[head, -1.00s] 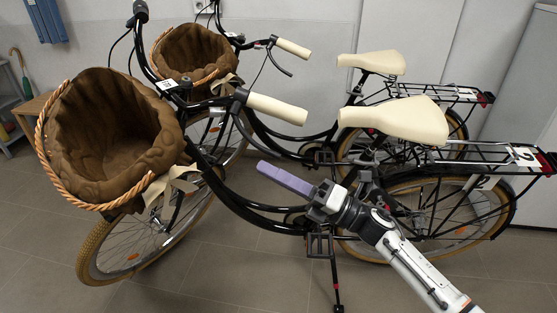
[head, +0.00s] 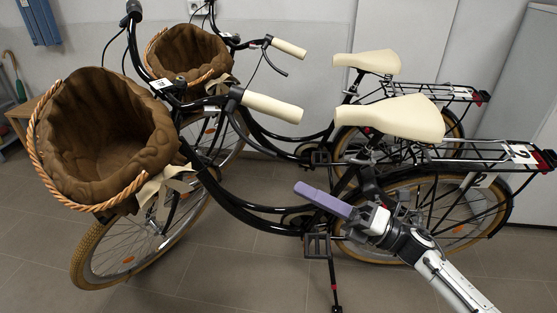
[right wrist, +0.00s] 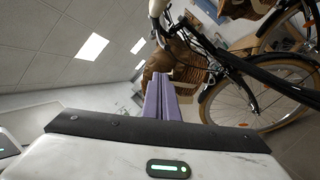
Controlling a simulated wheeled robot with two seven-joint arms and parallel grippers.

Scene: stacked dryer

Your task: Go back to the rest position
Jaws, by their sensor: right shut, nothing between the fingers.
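My right gripper (head: 322,199) is in the head view, with purple fingers pressed together and nothing between them. It is in front of the nearer bicycle (head: 262,214), close to its pedal area. In the right wrist view the purple fingers of my right gripper (right wrist: 160,98) also show together and empty. Part of a bicycle (right wrist: 262,85) shows behind them. My left gripper is not in the head view.
The nearer bicycle carries a brown lined basket (head: 100,135) and a cream saddle (head: 392,118). A second bicycle with a basket (head: 188,52) and saddle (head: 367,62) stands behind it. Tiled floor (head: 230,275) is free in front. A grey cabinet (head: 500,70) stands at the right.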

